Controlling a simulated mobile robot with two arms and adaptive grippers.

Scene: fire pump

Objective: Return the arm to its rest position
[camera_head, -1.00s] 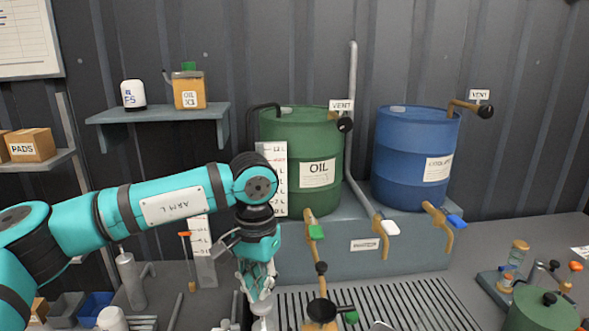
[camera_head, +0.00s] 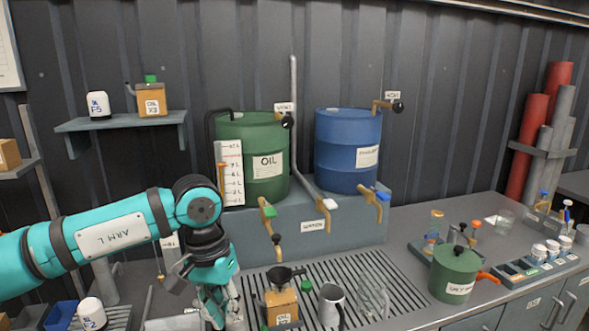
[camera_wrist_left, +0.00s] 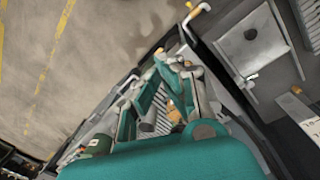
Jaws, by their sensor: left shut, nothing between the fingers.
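My left arm (camera_head: 110,235), teal and marked "ARM L", reaches in from the left in the head view. Its elbow is bent and the forearm points down. My left gripper (camera_head: 218,312) hangs at the lower edge of the picture, over the left end of the slotted drain grate. It is shut with nothing between the fingers. The left wrist view shows the teal gripper body and grey finger links, with the bench and floor behind. My right gripper is not in the head view.
Just right of my left gripper stand an orange can with a black funnel (camera_head: 282,303), a metal jug (camera_head: 331,306) and a glass beaker (camera_head: 373,297). A green drum (camera_head: 252,190) and blue drum (camera_head: 348,150) with taps stand behind. A green pot (camera_head: 455,274) is at right.

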